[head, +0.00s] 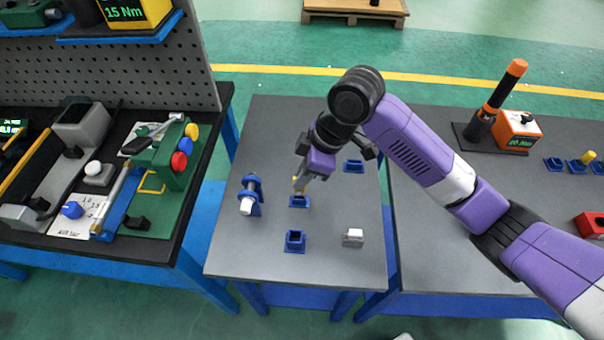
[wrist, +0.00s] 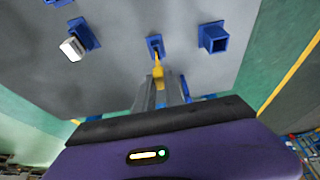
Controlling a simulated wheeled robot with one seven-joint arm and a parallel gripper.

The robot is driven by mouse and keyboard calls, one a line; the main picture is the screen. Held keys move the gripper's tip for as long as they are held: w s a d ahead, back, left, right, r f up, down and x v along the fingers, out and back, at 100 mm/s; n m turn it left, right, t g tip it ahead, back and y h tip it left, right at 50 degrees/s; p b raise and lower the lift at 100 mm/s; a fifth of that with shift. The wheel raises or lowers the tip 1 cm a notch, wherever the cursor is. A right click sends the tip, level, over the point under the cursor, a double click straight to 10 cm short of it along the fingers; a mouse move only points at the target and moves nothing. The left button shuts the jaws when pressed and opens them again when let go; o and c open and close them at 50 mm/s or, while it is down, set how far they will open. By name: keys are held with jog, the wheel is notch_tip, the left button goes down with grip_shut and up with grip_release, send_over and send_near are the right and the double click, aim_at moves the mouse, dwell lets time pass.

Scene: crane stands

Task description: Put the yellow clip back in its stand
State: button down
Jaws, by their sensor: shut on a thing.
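The yellow clip (head: 298,184) is held between the fingers of my gripper (head: 300,178), which is shut on it. It hangs down at a small blue stand (head: 298,202) in the middle of the grey table. In the wrist view, the yellow clip (wrist: 158,70) sticks out from my gripper's fingertips (wrist: 158,86). Its far end meets or overlaps the blue stand (wrist: 154,43). I cannot tell how deep the tip sits in the stand's opening. My gripper hides part of the clip.
An empty-looking blue square stand (head: 295,241) is nearer, and another blue stand (head: 353,166) is farther back. A blue holder with a white-ended part (head: 249,198) is at the left. A pale block (head: 352,238) lies front right. A cluttered bench (head: 150,252) is further left.

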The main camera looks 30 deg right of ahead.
jog(key=shift+f, duration=0.2)
jog(key=shift+f+b, duration=1.05)
jog(key=shift+f, duration=0.3)
jog(key=c, duration=1.3)
grip_release()
jog(key=shift+c, duration=0.2)
jog(key=shift+r, duration=0.15)
jog(key=p+v, duration=0.3)
jog(key=v, duration=0.1)
jog(key=shift+d+r+p, duration=0.1)
jog(key=shift+r+p, duration=0.25)
